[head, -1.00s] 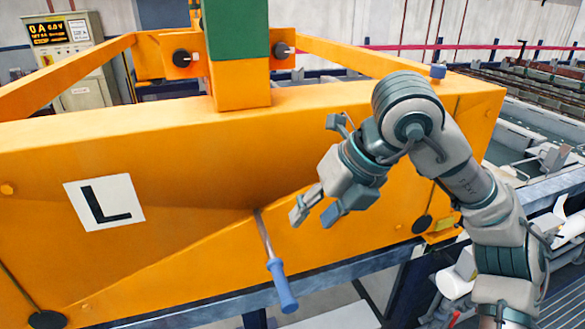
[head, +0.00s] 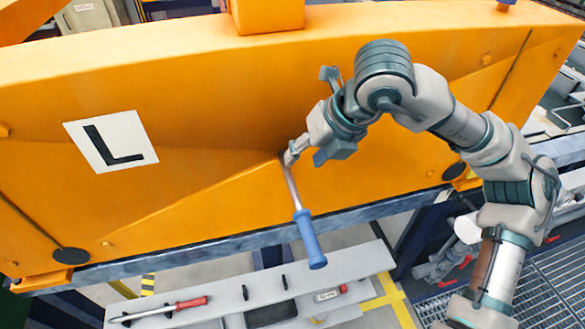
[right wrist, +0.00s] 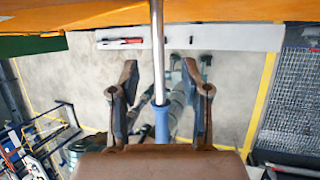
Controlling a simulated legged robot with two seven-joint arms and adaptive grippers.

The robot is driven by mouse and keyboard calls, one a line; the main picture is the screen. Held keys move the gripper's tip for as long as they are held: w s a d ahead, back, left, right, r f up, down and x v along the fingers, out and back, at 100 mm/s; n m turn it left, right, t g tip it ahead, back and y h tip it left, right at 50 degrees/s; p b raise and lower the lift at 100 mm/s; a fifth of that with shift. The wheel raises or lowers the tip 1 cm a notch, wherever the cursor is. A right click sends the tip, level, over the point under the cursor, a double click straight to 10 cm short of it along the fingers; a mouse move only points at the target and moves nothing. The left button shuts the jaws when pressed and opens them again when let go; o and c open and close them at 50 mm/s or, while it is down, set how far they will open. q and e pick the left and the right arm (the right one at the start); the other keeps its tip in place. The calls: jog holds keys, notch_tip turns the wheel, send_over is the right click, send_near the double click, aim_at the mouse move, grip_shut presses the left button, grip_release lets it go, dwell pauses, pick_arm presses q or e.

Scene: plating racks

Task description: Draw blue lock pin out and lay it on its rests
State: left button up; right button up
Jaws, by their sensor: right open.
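The blue lock pin (head: 309,240) hangs at a tilt from the lower face of the orange beam (head: 200,80), with a bright metal shaft and a blue handle at its lower end. Its upper end is hidden at the beam. My right gripper (head: 304,157) is open at the upper part of the shaft. In the right wrist view the shaft (right wrist: 158,50) runs between the spread fingers of my right gripper (right wrist: 164,95), with clear gaps on both sides. Black upright pegs, which look like rests (head: 284,282), stand on the grey shelf (head: 225,302) below. My left gripper is not in view.
A red-handled pin (head: 190,303) lies at the shelf's left part. A blue-grey rail (head: 220,243) runs along the beam's underside. Grating (head: 470,295) lies at the lower right.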

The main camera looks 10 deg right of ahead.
aim_at(291, 174)
jog(key=x, duration=0.6)
jog(key=shift+a, duration=0.2)
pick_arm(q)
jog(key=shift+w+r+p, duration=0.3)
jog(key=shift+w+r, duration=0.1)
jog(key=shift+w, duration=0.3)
pick_arm(e)
jog(key=shift+w+a+f, duration=0.1)
jog(key=shift+w+f, duration=0.2)
jog(key=shift+f, duration=0.4)
grip_shut()
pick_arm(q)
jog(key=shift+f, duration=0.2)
pick_arm(e)
jog(key=shift+s, duration=0.15)
